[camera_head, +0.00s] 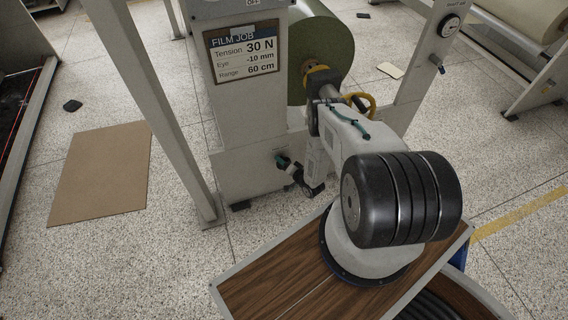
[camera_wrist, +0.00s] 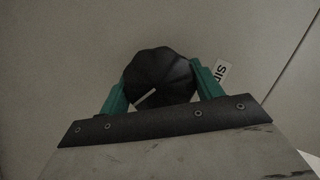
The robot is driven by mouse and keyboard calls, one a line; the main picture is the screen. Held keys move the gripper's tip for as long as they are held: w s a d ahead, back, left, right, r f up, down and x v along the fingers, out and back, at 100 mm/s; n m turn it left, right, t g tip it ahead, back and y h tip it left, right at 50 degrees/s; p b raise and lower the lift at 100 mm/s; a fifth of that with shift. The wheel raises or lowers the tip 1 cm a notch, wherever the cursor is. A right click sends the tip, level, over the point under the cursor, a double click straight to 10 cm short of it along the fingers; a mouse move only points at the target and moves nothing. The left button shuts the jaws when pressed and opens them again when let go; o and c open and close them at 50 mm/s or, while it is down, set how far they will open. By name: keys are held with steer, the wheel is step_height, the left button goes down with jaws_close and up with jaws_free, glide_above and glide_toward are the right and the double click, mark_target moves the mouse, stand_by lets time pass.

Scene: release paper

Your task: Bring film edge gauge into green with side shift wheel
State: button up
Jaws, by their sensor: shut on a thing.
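The side shift wheel is a black lobed knob (camera_wrist: 160,78) with a pale pointer line, on a grey panel in the wrist view. My gripper (camera_wrist: 163,90) has its two green fingers on either side of the knob and is shut on it. In the head view my gripper (camera_head: 281,160) is low against the front of the grey machine cabinet (camera_head: 235,165), and the knob is hidden there. A white label, partly covered by the right finger, shows beside the knob (camera_wrist: 221,71). I cannot make out a film edge gauge with a green zone in either view.
A film job sign (camera_head: 243,54) reads tension 30 N, eye -10 mm, range 60 cm. A green film roll (camera_head: 322,45) is behind my arm. A round dial (camera_head: 451,24) is on the right post. A brown board (camera_head: 100,172) lies on the floor at left.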

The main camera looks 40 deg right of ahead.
stand_by(0.3)
steer(key=o, duration=1)
steer(key=v, duration=0.8)
